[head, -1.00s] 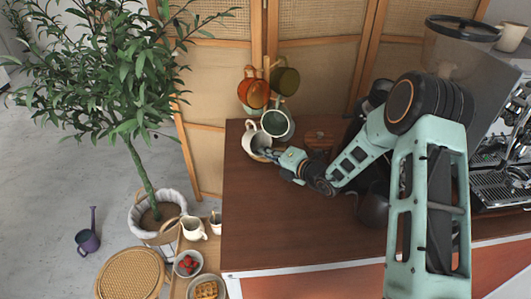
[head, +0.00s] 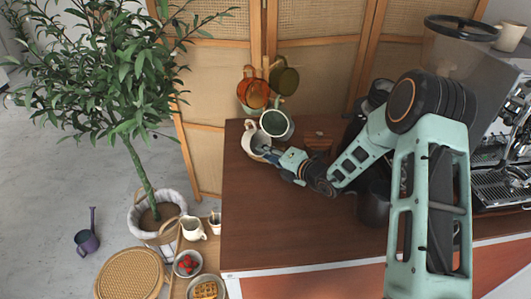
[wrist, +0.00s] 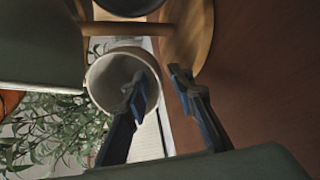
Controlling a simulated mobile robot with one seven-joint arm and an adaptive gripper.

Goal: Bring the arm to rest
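My arm (head: 427,180) reaches left over the brown counter, bent at the elbow. My gripper (head: 268,153) is at a pale mug (head: 253,144) near the counter's back left corner. In the wrist view my gripper (wrist: 158,80) has its two fingers apart, with a gap between the tips. One finger overlaps the opening of the pale mug (wrist: 103,78) and the other is right of its rim. I cannot tell whether either finger touches it.
A mug tree holds an orange mug (head: 252,93), an olive mug (head: 284,79) and a white mug with green inside (head: 276,124). A dark pitcher (head: 373,205) stands under my arm. The espresso machine (head: 500,185) is at right. The counter's front left (head: 275,235) is clear.

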